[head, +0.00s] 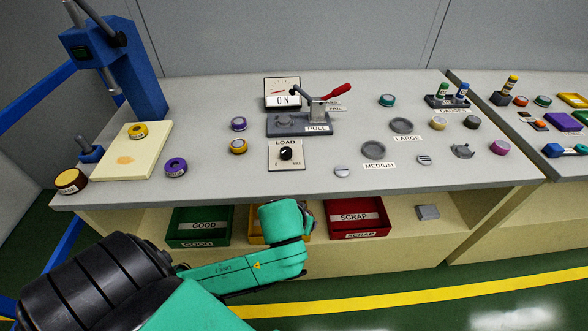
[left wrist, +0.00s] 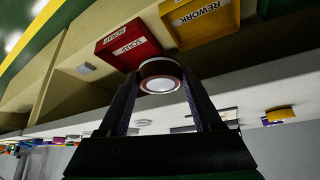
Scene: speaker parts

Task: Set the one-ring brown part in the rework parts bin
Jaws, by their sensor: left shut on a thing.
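My left gripper (left wrist: 160,92) is shut on a round brown part (left wrist: 160,67), which shows a pale band and a pale end face between the fingertips. In the left wrist view the yellow rework bin (left wrist: 221,28) is beyond the held part, toward the upper right. In the head view my green left forearm covers most of the rework bin (head: 256,238). The left gripper's fingers and the held part are hidden there. Another brown part (head: 71,181) with a yellowish top stands at the table's left front corner. My right gripper is not in view.
The green good bin (head: 201,228) and red scrap bin (head: 359,218) flank the rework bin on the lower shelf. A grey block (head: 428,212) lies right of the scrap bin. The tabletop (head: 215,186) overhangs the shelf and carries several coloured parts.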

